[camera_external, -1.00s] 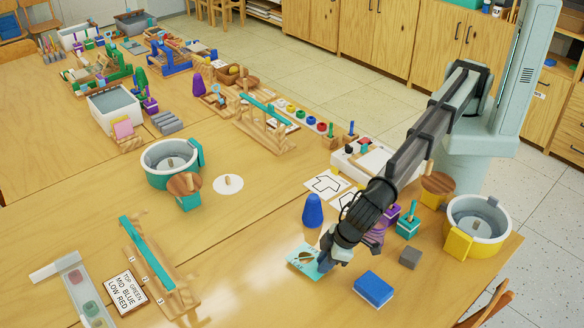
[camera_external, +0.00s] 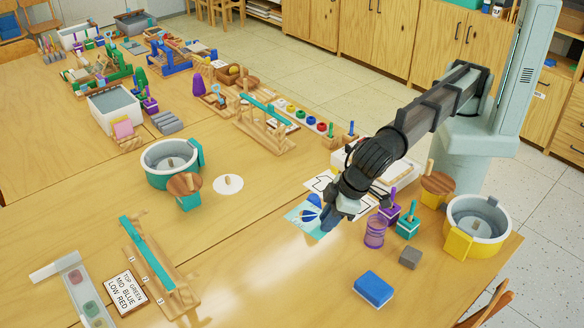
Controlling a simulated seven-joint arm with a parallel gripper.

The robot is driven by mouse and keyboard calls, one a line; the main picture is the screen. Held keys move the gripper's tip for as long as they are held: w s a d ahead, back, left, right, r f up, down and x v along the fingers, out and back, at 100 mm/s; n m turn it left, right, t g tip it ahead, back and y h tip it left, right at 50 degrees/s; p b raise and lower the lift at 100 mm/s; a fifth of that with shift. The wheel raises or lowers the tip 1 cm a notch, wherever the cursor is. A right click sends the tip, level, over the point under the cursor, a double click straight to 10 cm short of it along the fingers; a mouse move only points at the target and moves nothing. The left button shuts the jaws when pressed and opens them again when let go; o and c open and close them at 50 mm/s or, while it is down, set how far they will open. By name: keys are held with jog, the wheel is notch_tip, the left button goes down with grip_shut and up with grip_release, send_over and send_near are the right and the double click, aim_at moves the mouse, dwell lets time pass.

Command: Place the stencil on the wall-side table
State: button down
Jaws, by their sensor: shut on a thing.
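The stencil is a thin light-blue sheet (camera_external: 294,214) with cut-out shapes. My gripper (camera_external: 325,216) is shut on its right side and holds it tilted above the wooden table (camera_external: 250,275). A dark blue shape shows through or beside the cut-outs, where the blue cone stands behind. The fingertips are partly hidden by the sheet and the wrist. I cannot tell which table edge counts as the wall side.
A teal pot (camera_external: 170,163) stands left. The table's front middle is clear.

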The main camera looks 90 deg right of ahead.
jog(key=w+d+f+m+h, duration=0.2)
jog(key=w+d+m, duration=0.2)
jog(key=w+d, duration=1.9)
jog(key=w+d+f+m+g, duration=0.1)
jog(key=w+d+f, duration=0.3)
jog(key=d, duration=1.3)
jog(key=w+d+f+m, duration=0.2)
jog(key=w+d, duration=0.3)
jog(key=d, duration=1.2)
jog(key=shift+w+a+f+n+t+y, duration=0.25)
jog(key=shift+a+f+n+y, duration=0.4)
jog(key=shift+f+n, duration=1.05)
jog(key=shift+w+a+f+n+y, duration=0.3)
jog(key=shift+a+f+n+y, duration=0.35)
jog(key=shift+f+n, duration=1)
jog(key=shift+w+a+f+n+t+y, duration=0.15)
jog(key=shift+w+a+f+n+y, duration=0.2)
jog(key=shift+a+f+n, duration=0.95)
jog(key=shift+d+f+n, duration=0.35)
jog(key=shift+d+n, duration=0.1)
jog(key=shift+n, duration=0.1)
jog(key=c, duration=1)
grip_release()
